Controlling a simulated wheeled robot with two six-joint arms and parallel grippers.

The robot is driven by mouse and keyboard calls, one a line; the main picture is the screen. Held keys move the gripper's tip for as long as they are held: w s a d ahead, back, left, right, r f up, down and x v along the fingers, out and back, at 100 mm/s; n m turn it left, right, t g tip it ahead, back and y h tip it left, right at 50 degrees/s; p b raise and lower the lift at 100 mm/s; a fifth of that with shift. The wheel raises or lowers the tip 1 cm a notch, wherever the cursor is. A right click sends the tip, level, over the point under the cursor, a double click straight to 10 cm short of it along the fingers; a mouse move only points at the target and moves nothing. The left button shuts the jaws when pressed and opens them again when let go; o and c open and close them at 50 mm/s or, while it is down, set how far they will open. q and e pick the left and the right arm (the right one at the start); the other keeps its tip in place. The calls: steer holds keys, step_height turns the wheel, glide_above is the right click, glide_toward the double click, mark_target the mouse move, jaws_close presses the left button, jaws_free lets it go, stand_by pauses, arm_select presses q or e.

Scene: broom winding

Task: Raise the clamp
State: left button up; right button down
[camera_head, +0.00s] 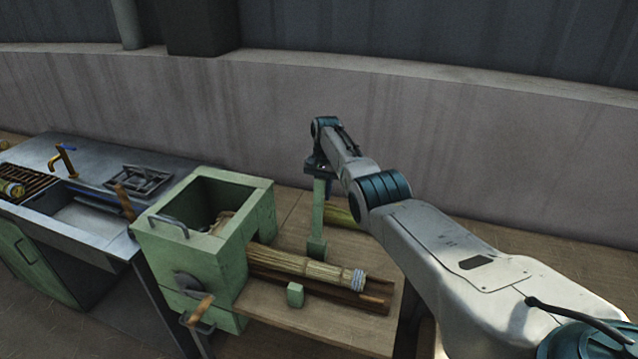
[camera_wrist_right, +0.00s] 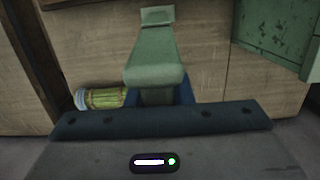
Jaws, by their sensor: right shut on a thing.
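The green clamp (camera_head: 318,208) stands upright as a bar at the back of the wooden bench, with a wider block at its lower end. My right gripper (camera_head: 319,168) is shut on the top of the clamp. In the right wrist view the clamp (camera_wrist_right: 155,50) runs away from between the jaws, which are mostly hidden behind the gripper body. A straw bundle (camera_head: 300,264) with a pale winding at its right end lies in front of the clamp, apart from it. My left gripper is not in view.
A green machine box (camera_head: 258,205) with handles and cranks stands left of the clamp. A second bundle (camera_head: 338,214) lies behind the clamp. A small green block (camera_head: 295,294) sits at the bench front. A metal sink counter (camera_head: 85,150) stands further left.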

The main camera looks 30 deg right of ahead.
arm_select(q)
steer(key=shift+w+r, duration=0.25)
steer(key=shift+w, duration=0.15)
arm_select(e)
steer(key=shift+w+d+f, duration=0.15)
steer(key=shift+d+f, duration=0.05)
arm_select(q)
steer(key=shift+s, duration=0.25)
arm_select(e)
steer(key=c, duration=1.5)
jaws_free()
steer(key=shift+c, duration=0.2)
steer(key=shift+o, duration=1.3)
steer(key=shift+f, duration=0.1)
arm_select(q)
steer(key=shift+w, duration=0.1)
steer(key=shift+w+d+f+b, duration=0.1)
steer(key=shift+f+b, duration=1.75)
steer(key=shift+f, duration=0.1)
arm_select(e)
step_height(320, 180, up, 11)
steer(key=w+d, duration=0.1)
steer(key=shift+w+d+f, duration=0.15)
steer(key=shift+d+f, duration=0.05)
steer(key=shift+d, duration=0.1)
